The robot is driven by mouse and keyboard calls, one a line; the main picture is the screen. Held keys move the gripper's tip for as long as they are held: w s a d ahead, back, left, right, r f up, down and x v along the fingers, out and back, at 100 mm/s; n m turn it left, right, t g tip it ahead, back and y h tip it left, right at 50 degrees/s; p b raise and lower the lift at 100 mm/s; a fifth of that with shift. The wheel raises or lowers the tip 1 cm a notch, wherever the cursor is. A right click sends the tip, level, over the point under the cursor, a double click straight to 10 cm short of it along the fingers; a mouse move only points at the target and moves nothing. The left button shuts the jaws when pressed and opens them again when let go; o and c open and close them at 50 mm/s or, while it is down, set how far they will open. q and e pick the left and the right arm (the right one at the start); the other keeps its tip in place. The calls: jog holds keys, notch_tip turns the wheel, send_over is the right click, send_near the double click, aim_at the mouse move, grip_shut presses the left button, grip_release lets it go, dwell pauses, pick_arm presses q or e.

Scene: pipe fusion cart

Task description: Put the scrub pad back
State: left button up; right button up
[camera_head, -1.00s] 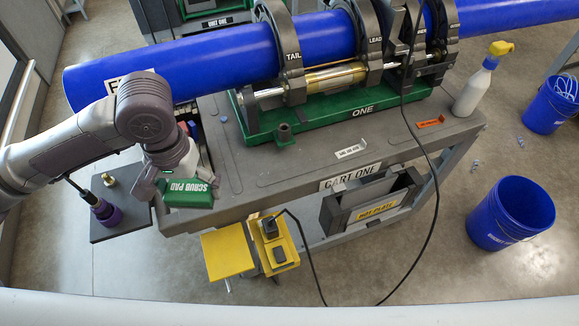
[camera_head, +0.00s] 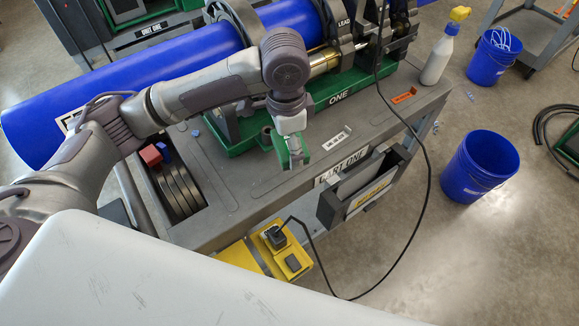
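The green scrub pad (camera_head: 281,152) is in my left gripper (camera_head: 290,133), whose arm comes in from the left. The fingers point down over the front part of the cart top and are partly hidden by the wrist and the pad. The pad appears tilted, and I cannot tell whether it touches the cart top (camera_head: 235,190). A small white label (camera_head: 336,141) lies on the cart top just right of the pad. My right gripper is not in view.
The green fusion machine base (camera_head: 340,95) and blue pipe (camera_head: 150,85) stand behind the gripper. A spray bottle (camera_head: 438,55) and an orange label (camera_head: 403,95) are at the right end. Black rings (camera_head: 180,190) sit in a left recess. A black cable hangs over the front.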

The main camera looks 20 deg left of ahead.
pick_arm(q)
jog(key=w+d+f+m+b, duration=0.1)
jog(key=w+d+f+m, duration=0.4)
jog(key=d+m, duration=0.7)
jog(key=a+f+m, duration=0.1)
jog(key=a, duration=0.3)
jog(key=a+f+p, duration=0.1)
jog(key=a+f, duration=0.1)
jog(key=a, duration=0.3)
jog(key=a+f+m+p, duration=0.1)
jog(key=a+f, duration=0.1)
jog(key=a, duration=0.2)
jog(key=shift+w+a+m, duration=0.2)
jog(key=shift+w+m, duration=0.1)
jog(key=shift+w, duration=0.05)
jog(key=shift+a+f, duration=0.45)
notch_tip(320, 180, down, 3)
jog(key=shift+f+p, duration=0.15)
jog(key=shift+p, duration=0.4)
jog(key=shift+f, duration=0.35)
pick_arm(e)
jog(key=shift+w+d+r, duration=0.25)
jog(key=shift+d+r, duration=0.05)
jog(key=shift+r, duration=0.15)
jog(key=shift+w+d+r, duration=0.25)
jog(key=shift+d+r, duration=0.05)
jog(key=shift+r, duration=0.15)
pick_arm(q)
jog(key=shift+f, duration=0.1)
